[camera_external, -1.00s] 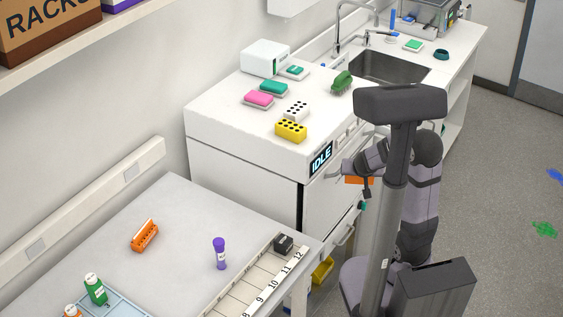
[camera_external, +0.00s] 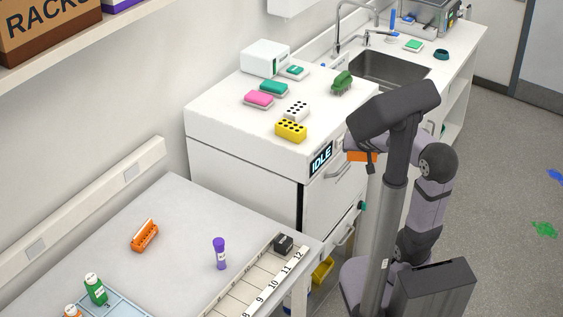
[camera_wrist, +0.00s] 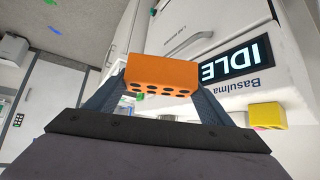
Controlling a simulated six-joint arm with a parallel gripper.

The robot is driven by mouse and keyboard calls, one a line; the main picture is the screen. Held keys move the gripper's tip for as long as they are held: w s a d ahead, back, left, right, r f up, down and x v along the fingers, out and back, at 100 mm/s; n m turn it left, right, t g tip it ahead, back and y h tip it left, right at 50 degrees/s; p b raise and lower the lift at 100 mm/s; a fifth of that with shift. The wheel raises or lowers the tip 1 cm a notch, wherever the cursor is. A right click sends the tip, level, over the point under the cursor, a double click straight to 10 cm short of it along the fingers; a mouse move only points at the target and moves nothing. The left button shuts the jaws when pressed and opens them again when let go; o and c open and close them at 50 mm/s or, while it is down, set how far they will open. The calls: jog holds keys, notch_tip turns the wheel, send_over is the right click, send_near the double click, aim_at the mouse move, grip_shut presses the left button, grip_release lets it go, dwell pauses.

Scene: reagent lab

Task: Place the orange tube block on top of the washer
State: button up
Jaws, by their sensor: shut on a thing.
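My gripper (camera_wrist: 162,95) is shut on the orange tube block (camera_wrist: 162,74), which sits between its two fingers with its row of dark holes showing in the wrist view. In the external view the orange block (camera_external: 361,156) shows partly behind my arm, in front of the washer's display panel side and about level with the worktop edge. The washer (camera_external: 243,152) is a white unit with a flat white top and a front display reading IDLE (camera_wrist: 236,60). The fingertips are mostly hidden in the external view.
A sink (camera_external: 390,67) lies behind. The top's front left is clear. Another orange rack (camera_external: 145,235) lies on the bench.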

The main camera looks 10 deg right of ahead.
notch_tip(320, 180, up, 9)
jog(key=shift+r, duration=0.1)
jog(key=w+a+r+n+y, duration=0.1)
jog(key=w+a+n+y, duration=0.25)
jog(key=a, duration=1.15)
jog(key=w+a+n+y, duration=0.2)
jog(key=w+a+n, duration=0.25)
jog(key=a, duration=1.15)
jog(key=s+a+f+n+g+y+b, duration=0.1)
jog(key=a+n+y, duration=0.1)
jog(key=a, duration=0.6)
jog(key=s+a+f+n+g+y, duration=0.1)
jog(key=s+a+n, duration=0.1)
jog(key=a, duration=0.6)
notch_tip(320, 180, down, 28)
jog(key=shift+w+r, duration=0.1)
jog(key=shift+r, duration=0.15)
jog(key=shift+a, duration=0.1)
